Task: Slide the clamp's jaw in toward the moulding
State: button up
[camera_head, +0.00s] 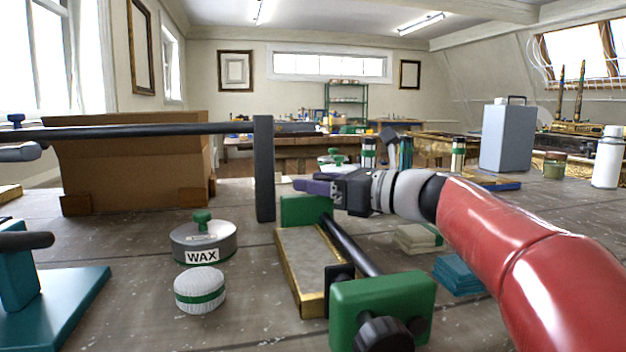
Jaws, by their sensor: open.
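A green clamp with a dark bar lies along the table in the middle. Its far green jaw (304,210) stands at the far end of a gilt-edged moulding (289,276). Its near green block (382,305) carries a black knob, and a small black pad (340,288) sits by the moulding's near end. I cannot tell whether the far jaw touches the moulding. My gripper (308,187) has purple fingers pointing left, just above and behind the far jaw in the picture. It is open, seen side on, with nothing visible in it.
A dark upright post (264,168) on a long horizontal bar (150,130) stands close left of my gripper. A wax tin (203,256) and a white-green round container (199,289) stand left of the moulding. Teal cloths (458,274) and pale pads (418,238) lie right.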

jog(key=shift+w+a, duration=0.25)
jog(key=shift+a, duration=0.3)
jog(key=shift+c, duration=0.2)
grip_shut()
jog(key=shift+s+d, duration=0.25)
jog(key=shift+s, duration=0.45)
jog(key=shift+o, duration=0.2)
grip_release()
jog(key=v, duration=0.7)
jog(key=shift+s+d, duration=0.15)
jog(key=shift+d, duration=0.2)
